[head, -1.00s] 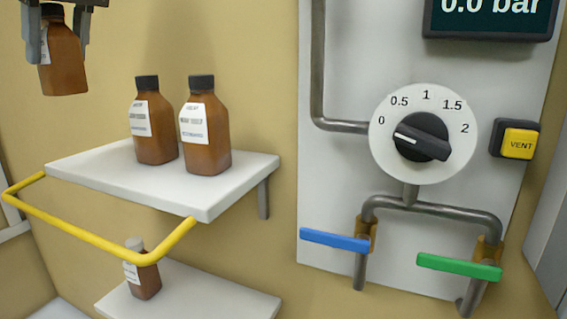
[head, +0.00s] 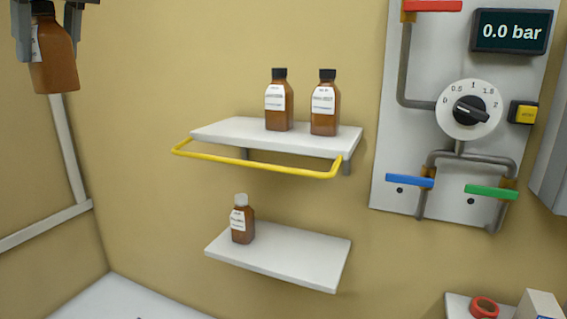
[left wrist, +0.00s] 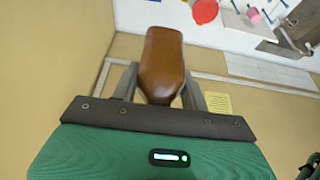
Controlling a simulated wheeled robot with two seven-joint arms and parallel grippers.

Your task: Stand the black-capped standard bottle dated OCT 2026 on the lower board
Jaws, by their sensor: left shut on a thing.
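My left gripper (head: 48,38) is at the top left of the head view, shut on a brown bottle (head: 54,70) with a partly visible white label. Its cap is hidden and its date cannot be read. The same bottle (left wrist: 162,62) shows between the fingers in the left wrist view. The lower board (head: 290,252) is white and carries a small brown bottle with a white cap (head: 242,222) at its left end. Two black-capped brown bottles, a left one (head: 279,104) and a right one (head: 324,106), stand on the upper board (head: 225,132); their label dates are too small to read. My right gripper is not in view.
A yellow rail (head: 255,166) runs along the front of the upper board. The lower board's middle and right are clear. At right is a panel with a dial (head: 469,109), a blue lever (head: 410,181) and a green lever (head: 491,191). A red ring (head: 484,307) lies at bottom right.

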